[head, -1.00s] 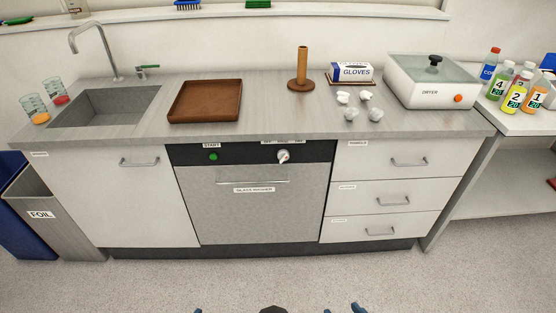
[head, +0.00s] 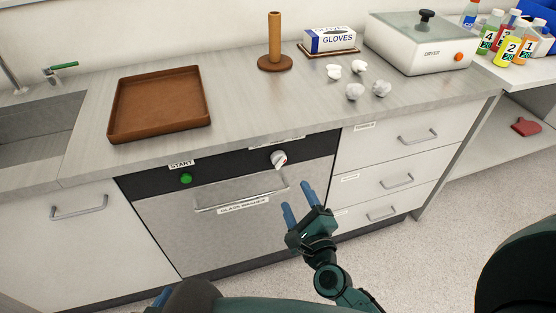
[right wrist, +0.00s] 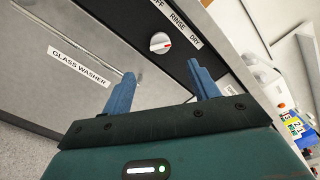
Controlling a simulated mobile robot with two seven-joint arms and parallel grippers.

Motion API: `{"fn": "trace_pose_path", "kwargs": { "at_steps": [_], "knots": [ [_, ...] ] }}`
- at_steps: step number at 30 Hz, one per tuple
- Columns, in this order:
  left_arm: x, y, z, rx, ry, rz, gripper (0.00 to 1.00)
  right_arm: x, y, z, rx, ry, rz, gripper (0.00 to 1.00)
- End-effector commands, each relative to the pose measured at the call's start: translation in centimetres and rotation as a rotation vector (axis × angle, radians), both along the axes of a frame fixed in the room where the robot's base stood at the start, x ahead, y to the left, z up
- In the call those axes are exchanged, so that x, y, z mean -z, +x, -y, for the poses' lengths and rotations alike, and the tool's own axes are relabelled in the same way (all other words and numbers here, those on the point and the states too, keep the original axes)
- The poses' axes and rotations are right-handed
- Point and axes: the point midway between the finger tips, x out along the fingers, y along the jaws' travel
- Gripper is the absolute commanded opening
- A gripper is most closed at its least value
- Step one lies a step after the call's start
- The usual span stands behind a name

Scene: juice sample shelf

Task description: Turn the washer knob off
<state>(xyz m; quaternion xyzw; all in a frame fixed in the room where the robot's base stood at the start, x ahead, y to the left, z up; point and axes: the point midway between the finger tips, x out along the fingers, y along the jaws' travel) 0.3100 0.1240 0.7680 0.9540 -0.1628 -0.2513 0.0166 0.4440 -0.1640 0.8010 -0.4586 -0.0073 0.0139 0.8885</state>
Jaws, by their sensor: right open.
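The washer knob (head: 279,159) is a white dial with a red mark on the black panel of the glass washer (head: 160,225). In the right wrist view the knob (right wrist: 160,42) sits under the OFF, RINSE and DRY labels, its red mark on the side toward DRY. My right gripper (head: 298,202) is open and empty, in front of the washer and below the knob, apart from it. In the right wrist view the knob shows between and beyond the fingertips (right wrist: 161,70). One blue fingertip of my left gripper (head: 163,297) shows at the bottom edge; the rest is hidden.
A green start button (head: 186,178) and the washer handle (head: 240,197) are near the knob. Drawers (head: 385,181) stand to the right. The counter above holds a brown tray (head: 113,130), a wooden post (head: 275,45), a glove box (head: 331,38) and a dryer (head: 425,55).

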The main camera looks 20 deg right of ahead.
Motion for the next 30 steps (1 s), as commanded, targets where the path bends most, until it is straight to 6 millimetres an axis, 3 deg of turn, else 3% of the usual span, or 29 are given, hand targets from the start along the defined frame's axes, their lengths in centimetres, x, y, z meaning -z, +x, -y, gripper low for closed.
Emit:
{"fn": "trace_pose_path", "kwargs": {
  "at_steps": [15,21,30],
  "knots": [
    [0.5,-0.3,-0.1,0.002,0.016,-0.016,0.36,-0.1,10.1,-0.4,-0.002,-0.006,0.002,0.6],
    [0.5,-0.2,-0.4,-0.001,0.017,-0.015,0.36,-0.1,11.7,-0.5,-0.004,-0.006,0.0,0.6],
    [0.1,0.0,-0.4,-0.002,0.015,-0.006,0.36,-0.1,11.9,-0.5,-0.003,-0.006,0.0,0.6]
  ]
}}
